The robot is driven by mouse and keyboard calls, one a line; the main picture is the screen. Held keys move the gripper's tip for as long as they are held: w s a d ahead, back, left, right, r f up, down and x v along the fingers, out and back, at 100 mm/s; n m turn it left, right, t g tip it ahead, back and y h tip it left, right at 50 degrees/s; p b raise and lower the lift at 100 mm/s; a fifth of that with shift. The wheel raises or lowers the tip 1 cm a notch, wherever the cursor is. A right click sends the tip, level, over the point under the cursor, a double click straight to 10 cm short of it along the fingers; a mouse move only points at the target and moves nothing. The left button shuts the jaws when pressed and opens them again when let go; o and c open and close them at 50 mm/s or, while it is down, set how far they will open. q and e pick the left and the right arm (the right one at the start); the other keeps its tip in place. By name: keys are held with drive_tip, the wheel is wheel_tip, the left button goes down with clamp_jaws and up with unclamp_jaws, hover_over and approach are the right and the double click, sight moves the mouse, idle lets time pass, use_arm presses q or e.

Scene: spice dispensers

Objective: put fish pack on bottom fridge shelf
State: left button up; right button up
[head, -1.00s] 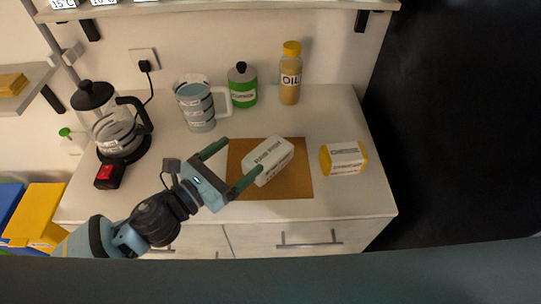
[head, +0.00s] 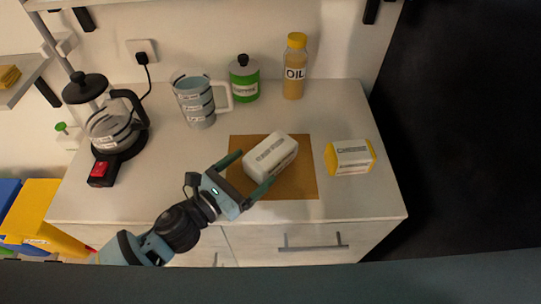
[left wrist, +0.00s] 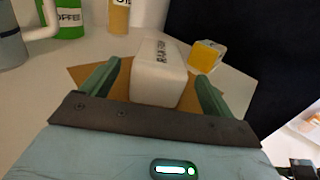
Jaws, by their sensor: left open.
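A white block-shaped pack (head: 271,156) with dark lettering, too small to read for sure, lies on a brown mat (head: 300,186) on the counter. It may be the fish pack. My left gripper (head: 254,167) is open, with its fingers on either side of the pack's near end. The left wrist view shows the white pack (left wrist: 157,78) between the green fingers of the gripper (left wrist: 158,70), with gaps on both sides. My right gripper is not in view, and no fridge shelf can be made out.
A yellow and white cheese pack (head: 351,157) sits right of the mat. Behind stand an oil bottle (head: 294,68), a green coffee jar (head: 244,80) and a measuring jug (head: 196,101). A coffee maker (head: 112,127) stands at the left. The counter's front right is clear.

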sight(261, 158)
use_arm(q)
drive_tip(key=x, duration=0.4)
drive_tip(key=shift+r, duration=0.1)
drive_tip(key=shift+w+d, duration=0.25)
